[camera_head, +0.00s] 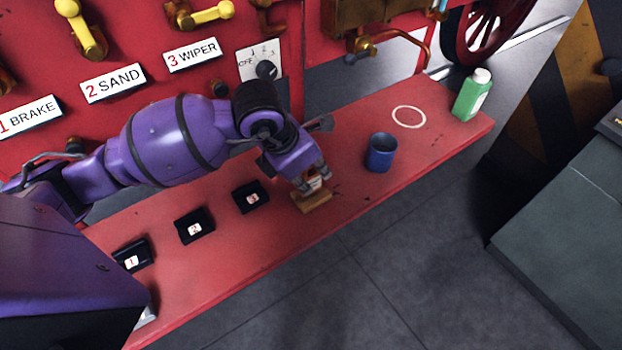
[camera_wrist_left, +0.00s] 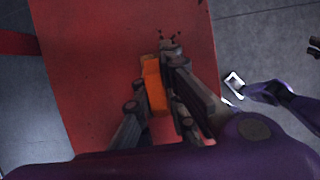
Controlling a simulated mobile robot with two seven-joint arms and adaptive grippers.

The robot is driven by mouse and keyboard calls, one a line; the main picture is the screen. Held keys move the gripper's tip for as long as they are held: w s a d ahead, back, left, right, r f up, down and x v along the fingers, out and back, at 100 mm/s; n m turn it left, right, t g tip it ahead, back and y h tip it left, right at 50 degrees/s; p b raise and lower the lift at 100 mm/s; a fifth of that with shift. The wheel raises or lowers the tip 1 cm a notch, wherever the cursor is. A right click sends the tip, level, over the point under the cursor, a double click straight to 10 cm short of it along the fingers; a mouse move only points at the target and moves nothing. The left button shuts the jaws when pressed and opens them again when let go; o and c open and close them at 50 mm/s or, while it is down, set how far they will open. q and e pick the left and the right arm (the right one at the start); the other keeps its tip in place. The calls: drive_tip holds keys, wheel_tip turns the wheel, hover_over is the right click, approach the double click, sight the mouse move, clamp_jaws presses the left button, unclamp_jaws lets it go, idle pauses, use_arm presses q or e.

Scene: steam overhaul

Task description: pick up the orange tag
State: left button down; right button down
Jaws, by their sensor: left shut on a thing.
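My left gripper (camera_head: 314,184) is shut on the small orange tag, low over the red bench. In the head view the fingers cover most of the tag (camera_head: 314,182), and a pale patch shows between them. A wooden block (camera_head: 311,202) sits on the bench just below the fingertips. In the left wrist view the orange tag (camera_wrist_left: 153,84) shows between the fingers of the left gripper (camera_wrist_left: 155,92). I cannot tell whether the tag still touches the block.
The red bench (camera_head: 352,202) carries black holders numbered 1 (camera_head: 133,256), 2 (camera_head: 194,227) and 3 (camera_head: 250,197) to the left. A blue cup (camera_head: 380,153), a white ring mark (camera_head: 409,116) and a green bottle (camera_head: 472,95) are to the right. A red panel stands behind.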

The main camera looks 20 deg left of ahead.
use_arm(q)
drive_tip(key=s+d+r, duration=1)
drive_tip(key=r, duration=0.1)
drive_tip(key=shift+f, duration=0.15)
idle(0.6)
